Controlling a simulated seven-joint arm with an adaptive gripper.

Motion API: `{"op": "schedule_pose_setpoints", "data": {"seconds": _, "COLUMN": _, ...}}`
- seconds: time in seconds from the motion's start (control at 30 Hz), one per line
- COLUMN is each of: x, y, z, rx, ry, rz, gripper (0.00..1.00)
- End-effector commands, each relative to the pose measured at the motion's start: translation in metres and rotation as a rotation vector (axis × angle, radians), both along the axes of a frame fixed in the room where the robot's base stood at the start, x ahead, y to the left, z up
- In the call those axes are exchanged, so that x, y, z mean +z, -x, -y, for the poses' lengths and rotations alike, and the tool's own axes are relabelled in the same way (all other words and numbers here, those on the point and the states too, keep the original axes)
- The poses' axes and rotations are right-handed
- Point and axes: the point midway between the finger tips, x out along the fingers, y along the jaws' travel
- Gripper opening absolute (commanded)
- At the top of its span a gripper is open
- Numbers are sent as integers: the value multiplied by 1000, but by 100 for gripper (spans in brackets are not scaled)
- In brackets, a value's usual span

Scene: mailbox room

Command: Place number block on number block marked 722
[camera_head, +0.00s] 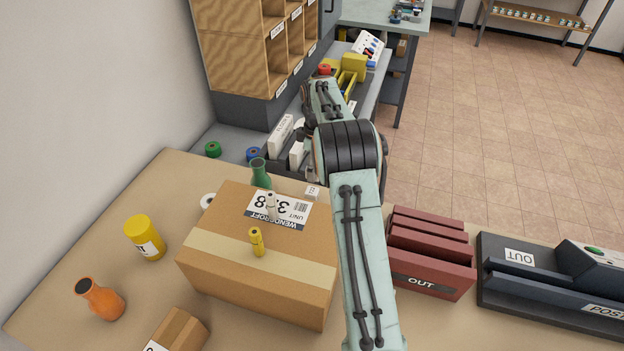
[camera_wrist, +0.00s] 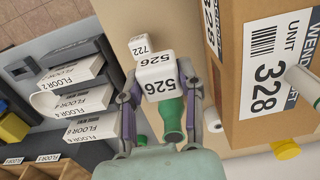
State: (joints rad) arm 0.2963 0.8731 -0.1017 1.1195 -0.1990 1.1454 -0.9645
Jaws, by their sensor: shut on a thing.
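My gripper (camera_wrist: 158,86) is shut on a white number block marked 526 (camera_wrist: 155,72) in the wrist view, with one finger on each side of it. A second white block, marked 722 (camera_wrist: 140,46), shows just beyond the held block and is partly covered by it. I cannot tell how high the held block is above it. In the head view a small white block (camera_head: 312,192) is on the table behind the carton, right of the green bottle; its number is too small to read. My arm hides the gripper and the held block there.
A large carton marked 328 (camera_head: 262,270) stands close beside the blocks, with small items on top. A green bottle (camera_wrist: 172,118) is close to the gripper.

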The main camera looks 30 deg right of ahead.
Motion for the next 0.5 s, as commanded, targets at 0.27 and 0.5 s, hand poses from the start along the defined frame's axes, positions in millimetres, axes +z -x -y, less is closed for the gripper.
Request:
{"op": "schedule_pose_setpoints", "data": {"seconds": 0.27, "x": -43, "y": -32, "z": 11, "rx": 1, "ry": -1, "rz": -2, "gripper": 11}}
{"op": "schedule_pose_setpoints", "data": {"seconds": 0.5, "x": -55, "y": -41, "z": 14, "rx": 0, "ry": -1, "rz": -1, "gripper": 11}}
